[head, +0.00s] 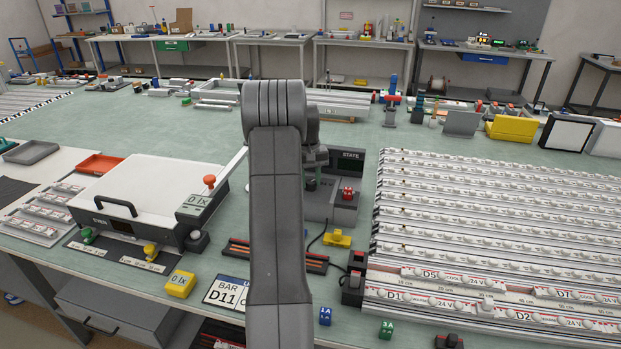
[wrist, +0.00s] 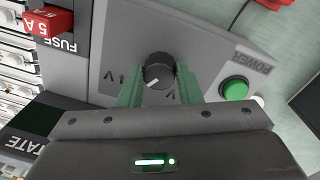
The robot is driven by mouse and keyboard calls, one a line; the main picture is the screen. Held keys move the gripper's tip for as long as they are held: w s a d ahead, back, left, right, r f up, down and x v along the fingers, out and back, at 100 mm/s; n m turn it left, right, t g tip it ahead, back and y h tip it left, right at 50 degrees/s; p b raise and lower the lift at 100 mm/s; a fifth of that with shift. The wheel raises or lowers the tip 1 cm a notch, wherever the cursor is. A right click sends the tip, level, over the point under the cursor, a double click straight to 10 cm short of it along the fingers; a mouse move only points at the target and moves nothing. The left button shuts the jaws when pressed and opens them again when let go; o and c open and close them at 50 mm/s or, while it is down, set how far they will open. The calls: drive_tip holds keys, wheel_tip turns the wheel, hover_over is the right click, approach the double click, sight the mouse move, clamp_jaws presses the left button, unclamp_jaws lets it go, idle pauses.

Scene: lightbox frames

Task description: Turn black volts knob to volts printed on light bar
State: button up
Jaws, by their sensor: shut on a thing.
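The black volts knob (wrist: 158,68), round with a white pointer line, sits on the grey face of the power unit. The pointer aims toward the lower left in the wrist view. My gripper (wrist: 159,86) has its green fingers on both sides of the knob, shut on it. In the head view my arm hides much of the gripper and the power unit (head: 338,207), with its dark STATE screen (head: 352,160). Light bars lie in rows at the right; several labels read 24 V, such as the D1 bar (head: 415,297). A card reads BAR D11 (head: 227,292).
A red 5 A fuse (wrist: 48,22) and a green power button (wrist: 235,89) flank the knob. A white-lidded box (head: 150,195) with an orange-knobbed lever stands left. Black-and-orange strips (head: 310,260) and a yellow piece (head: 337,239) lie in front of the unit.

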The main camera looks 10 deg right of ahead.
drive_tip(key=shift+m, duration=0.6)
drive_tip(key=o, duration=1)
drive_tip(key=shift+c, duration=0.2)
wheel_tip(320, 180, up, 14)
drive_tip(key=b, duration=0.1)
drive_tip(key=shift+a, duration=0.4)
drive_tip(key=shift+f, duration=0.15)
